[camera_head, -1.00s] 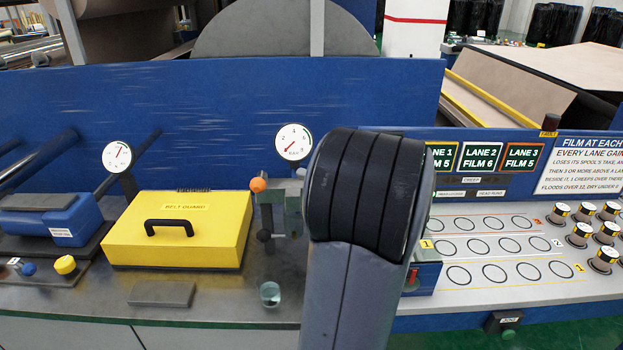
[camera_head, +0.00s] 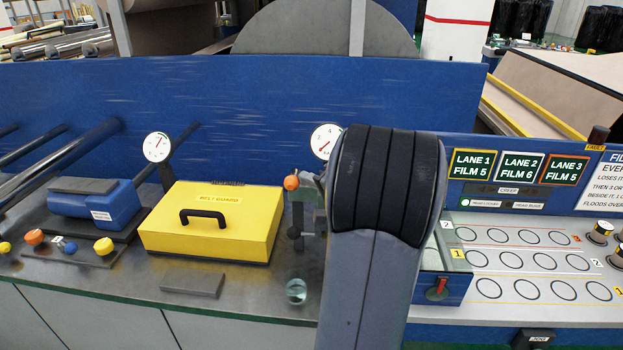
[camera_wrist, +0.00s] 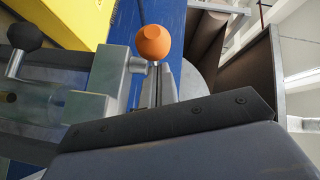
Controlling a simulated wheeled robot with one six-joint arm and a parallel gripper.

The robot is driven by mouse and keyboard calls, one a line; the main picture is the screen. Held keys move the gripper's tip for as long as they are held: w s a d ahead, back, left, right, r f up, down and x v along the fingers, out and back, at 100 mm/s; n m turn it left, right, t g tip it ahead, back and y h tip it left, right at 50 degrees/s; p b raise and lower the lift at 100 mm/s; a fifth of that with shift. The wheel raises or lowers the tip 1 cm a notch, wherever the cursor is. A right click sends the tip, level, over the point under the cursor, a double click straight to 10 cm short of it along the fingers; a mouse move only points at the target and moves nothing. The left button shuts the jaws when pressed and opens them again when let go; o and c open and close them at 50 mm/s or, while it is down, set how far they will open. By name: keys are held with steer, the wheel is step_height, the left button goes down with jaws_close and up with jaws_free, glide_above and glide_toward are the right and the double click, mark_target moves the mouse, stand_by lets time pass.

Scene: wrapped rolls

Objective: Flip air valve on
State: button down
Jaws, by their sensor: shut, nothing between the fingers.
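I take an orange ball (camera_head: 291,182) on a metal fitting to be the air valve's handle; no label on it can be read. In the wrist view the orange ball (camera_wrist: 153,42) sits just beyond the tips of my gripper (camera_wrist: 159,82). The fingers are shut together with nothing between them. I cannot tell whether they touch the ball. A black knob (camera_head: 293,232) is below the ball, and a black ball (camera_wrist: 24,36) on a crank shows at left in the wrist view. In the head view my arm hides most of my gripper.
A yellow belt guard (camera_head: 212,222) stands left of the fitting. A small glass (camera_head: 296,291) and a grey block (camera_head: 192,284) are in front. Two dial gauges (camera_head: 157,147) rise behind. A panel of marked circles (camera_head: 535,262) is at the right. A blue wall closes the back.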

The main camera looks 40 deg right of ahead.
steer(key=shift+a+m+h, duration=0.25)
steer(key=shift+m+h, duration=0.05)
steer(key=shift+h, duration=0.2)
